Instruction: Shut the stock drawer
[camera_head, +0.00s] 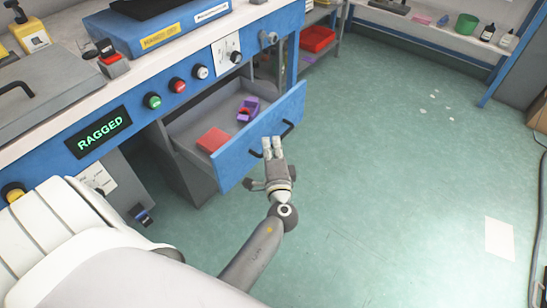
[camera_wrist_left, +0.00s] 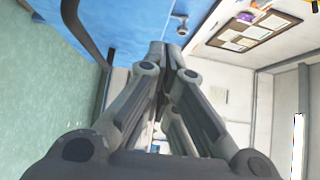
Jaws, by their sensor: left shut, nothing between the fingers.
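The stock drawer (camera_head: 232,158) stands pulled out below the blue bench front, in the head view. Its blue front panel (camera_head: 236,164) carries a dark bar handle (camera_head: 287,129). A red block (camera_head: 212,140) and a purple piece (camera_head: 248,108) lie inside. My left gripper (camera_head: 272,143) is shut and empty, with its fingertips at the outer face of the drawer front, just left of the handle; I cannot tell whether they touch it. In the left wrist view the shut fingers (camera_wrist_left: 165,52) point toward the blue panel (camera_wrist_left: 130,22), and the dark handle (camera_wrist_left: 75,25) curves past at the left. My right gripper is not in view.
The bench front holds several buttons and a display reading RAGGED (camera_head: 104,132). A shelf with a red bin (camera_head: 317,39) stands behind the drawer. The green floor (camera_head: 390,170) to the right is mostly clear, with a white sheet (camera_head: 499,239) lying on it.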

